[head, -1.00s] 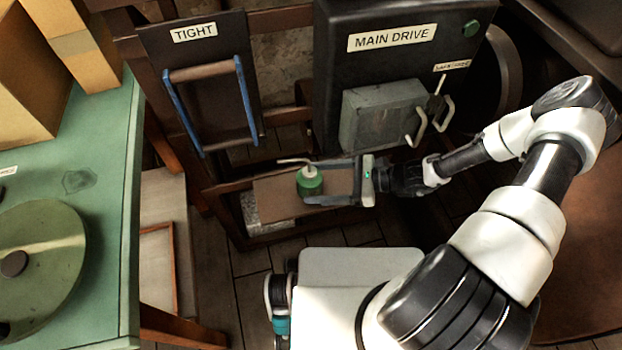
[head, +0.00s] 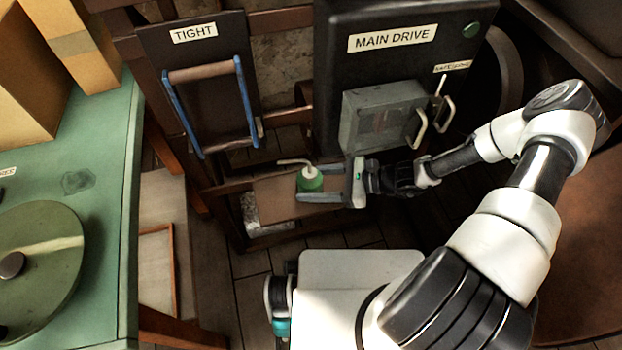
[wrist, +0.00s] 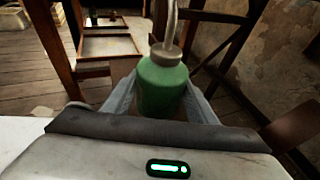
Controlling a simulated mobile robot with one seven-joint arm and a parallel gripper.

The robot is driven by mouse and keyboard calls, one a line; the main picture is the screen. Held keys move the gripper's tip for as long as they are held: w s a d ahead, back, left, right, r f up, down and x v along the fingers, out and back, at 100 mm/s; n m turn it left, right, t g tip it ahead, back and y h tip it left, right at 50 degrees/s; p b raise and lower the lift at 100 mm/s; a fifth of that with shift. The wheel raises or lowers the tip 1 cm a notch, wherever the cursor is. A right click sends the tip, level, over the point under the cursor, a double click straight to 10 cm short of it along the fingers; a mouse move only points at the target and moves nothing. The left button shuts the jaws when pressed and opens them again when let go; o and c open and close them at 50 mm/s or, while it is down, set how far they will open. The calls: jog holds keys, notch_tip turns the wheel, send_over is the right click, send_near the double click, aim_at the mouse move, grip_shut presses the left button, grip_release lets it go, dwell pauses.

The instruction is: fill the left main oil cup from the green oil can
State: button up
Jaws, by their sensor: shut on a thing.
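I cannot make out the left main oil cup in either view.
A black panel labelled MAIN DRIVE (head: 390,40) with a grey box (head: 380,115) and metal handles stands behind my gripper. A TIGHT board (head: 200,75) with a blue-sided frame hangs to the left. A green table (head: 110,190) with a round disc (head: 40,250) is at far left.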

aim_at(311, 173)
jog(key=shift+r+p, duration=1.95)
jog(key=shift+r, duration=0.55)
